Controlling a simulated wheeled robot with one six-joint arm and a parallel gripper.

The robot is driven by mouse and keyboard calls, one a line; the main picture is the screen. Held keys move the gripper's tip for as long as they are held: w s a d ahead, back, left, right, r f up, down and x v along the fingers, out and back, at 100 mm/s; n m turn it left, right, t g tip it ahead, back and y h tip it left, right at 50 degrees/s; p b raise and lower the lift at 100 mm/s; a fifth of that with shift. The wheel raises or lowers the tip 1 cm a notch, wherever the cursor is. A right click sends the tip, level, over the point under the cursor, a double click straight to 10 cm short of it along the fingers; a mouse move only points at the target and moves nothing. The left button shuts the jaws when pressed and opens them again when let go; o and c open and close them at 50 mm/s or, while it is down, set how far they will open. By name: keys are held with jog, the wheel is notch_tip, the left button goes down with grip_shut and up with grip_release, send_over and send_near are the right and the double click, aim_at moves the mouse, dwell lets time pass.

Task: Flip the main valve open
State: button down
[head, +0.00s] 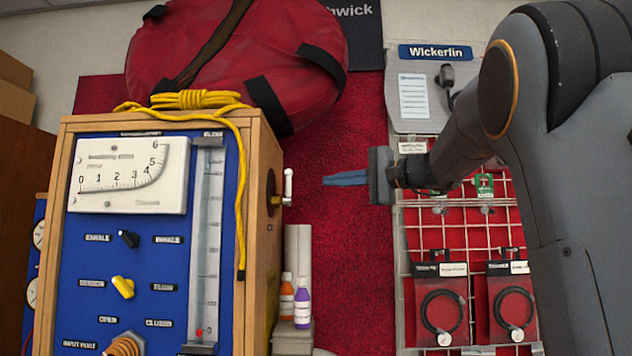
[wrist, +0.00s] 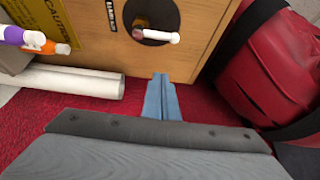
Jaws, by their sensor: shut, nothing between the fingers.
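The main valve is most likely the white-handled lever (head: 288,186) on a brass stem, on the right wooden side of the blue-fronted test bench (head: 160,250). In the head view its handle stands upright. In the wrist view the white handle (wrist: 160,37) sits at a dark round hole in the wood panel, on a brass fitting. My gripper (head: 328,180) is to the right of the lever, pointing left at it, with a clear gap between. The blue fingers (wrist: 161,78) are shut and empty, below the lever in the wrist view.
Two small bottles, orange (head: 286,296) and purple (head: 302,304), stand by the bench's lower right side. A red bag (head: 235,60) is behind. A wire rack (head: 465,225) with packaged hoses is at right.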

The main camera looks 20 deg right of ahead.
aim_at(288, 185)
jog(key=w+a+p, duration=0.3)
jog(key=a+p, duration=0.2)
jog(key=a, duration=0.3)
jog(key=shift+w, duration=0.25)
jog(key=shift+a+f+b, duration=0.1)
jog(key=shift+f+b, duration=0.1)
jog(key=shift+b, duration=0.7)
